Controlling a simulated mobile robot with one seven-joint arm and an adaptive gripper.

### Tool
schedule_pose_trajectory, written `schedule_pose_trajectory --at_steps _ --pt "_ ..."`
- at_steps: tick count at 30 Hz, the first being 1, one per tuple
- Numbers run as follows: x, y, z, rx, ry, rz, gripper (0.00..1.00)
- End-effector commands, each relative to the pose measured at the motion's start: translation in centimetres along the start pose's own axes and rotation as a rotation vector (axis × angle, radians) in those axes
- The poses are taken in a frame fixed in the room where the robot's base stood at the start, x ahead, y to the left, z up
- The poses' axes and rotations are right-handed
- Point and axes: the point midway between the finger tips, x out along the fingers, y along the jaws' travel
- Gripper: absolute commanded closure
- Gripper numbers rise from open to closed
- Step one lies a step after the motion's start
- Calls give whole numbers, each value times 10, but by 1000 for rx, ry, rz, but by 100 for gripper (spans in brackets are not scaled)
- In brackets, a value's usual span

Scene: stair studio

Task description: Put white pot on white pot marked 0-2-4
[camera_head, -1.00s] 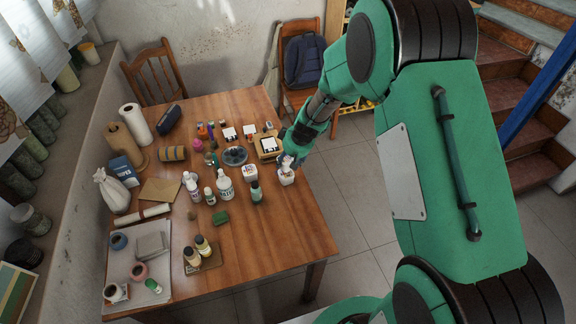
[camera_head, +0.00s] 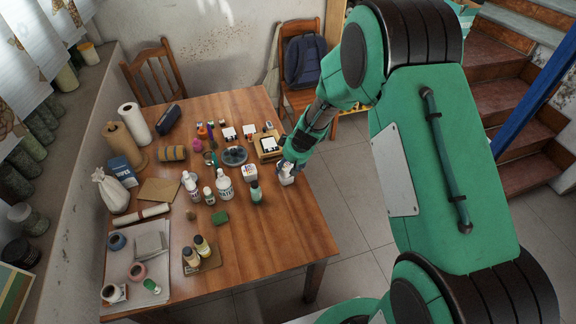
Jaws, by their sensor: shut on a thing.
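My gripper (camera_head: 289,166) is at the right edge of the wooden table and is shut on a white pot (camera_head: 286,178). The fingers cover the pot's upper part, and I cannot tell whether its base touches the table. Another small white pot (camera_head: 250,174) with dark and pinkish marks stands upright on the table, a short way left of my gripper. Its marks are too small to read, so I cannot confirm 0-2-4 on either pot.
The front right of the table (camera_head: 285,235) is clear.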

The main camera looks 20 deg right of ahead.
Motion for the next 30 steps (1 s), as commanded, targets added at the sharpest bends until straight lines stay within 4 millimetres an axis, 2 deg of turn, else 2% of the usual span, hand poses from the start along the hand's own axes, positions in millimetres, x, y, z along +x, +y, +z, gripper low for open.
schedule_pose_trajectory --at_steps 5,6,9,24,30 --pt "3 0 1 0 0 0 76" --pt "3 0 1 0 0 0 44" --pt "2 0 1 0 0 0 28" --pt "-2 0 -1 0 0 0 28" --pt "-25 0 -2 0 2 0 28"
